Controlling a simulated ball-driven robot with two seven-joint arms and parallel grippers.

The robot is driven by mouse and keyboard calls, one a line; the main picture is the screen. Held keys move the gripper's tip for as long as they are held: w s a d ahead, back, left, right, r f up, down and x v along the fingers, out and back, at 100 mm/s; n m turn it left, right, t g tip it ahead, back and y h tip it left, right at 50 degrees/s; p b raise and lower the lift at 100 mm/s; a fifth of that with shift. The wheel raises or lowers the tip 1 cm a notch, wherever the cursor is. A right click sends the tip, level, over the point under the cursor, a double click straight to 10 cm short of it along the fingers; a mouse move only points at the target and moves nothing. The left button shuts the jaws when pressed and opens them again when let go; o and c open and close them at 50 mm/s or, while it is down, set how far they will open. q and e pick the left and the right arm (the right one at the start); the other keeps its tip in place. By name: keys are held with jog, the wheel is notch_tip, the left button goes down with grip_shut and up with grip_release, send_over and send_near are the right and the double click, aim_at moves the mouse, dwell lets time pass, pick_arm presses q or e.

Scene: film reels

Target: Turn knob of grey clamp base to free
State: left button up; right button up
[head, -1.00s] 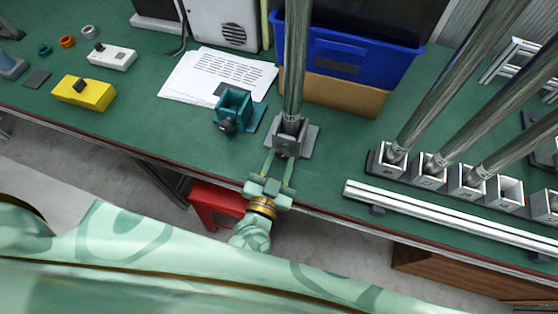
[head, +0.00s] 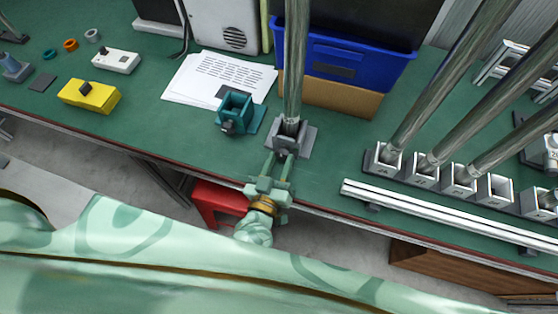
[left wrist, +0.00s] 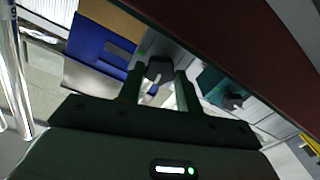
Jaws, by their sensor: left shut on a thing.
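The grey clamp base (head: 307,136) stands near the table's front edge with an upright metal pole (head: 295,65) in it. Its dark knob (left wrist: 159,68) faces the front edge and sits between my left gripper's fingers in the left wrist view. My left gripper (head: 281,154) reaches in from the front and is shut on the knob. In the head view the fingers partly hide the knob. The knob's turn angle cannot be read clearly. My right gripper is not in view.
A teal clamp base (head: 236,108) stands close on the left. A blue bin (head: 345,62) is behind. A row of grey sockets (head: 460,178) with several poles and a white rail (head: 440,212) lie on the right. A yellow box (head: 90,96) is far left.

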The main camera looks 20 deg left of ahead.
pick_arm(q)
jog(key=shift+n, duration=0.3)
jog(key=o, duration=1)
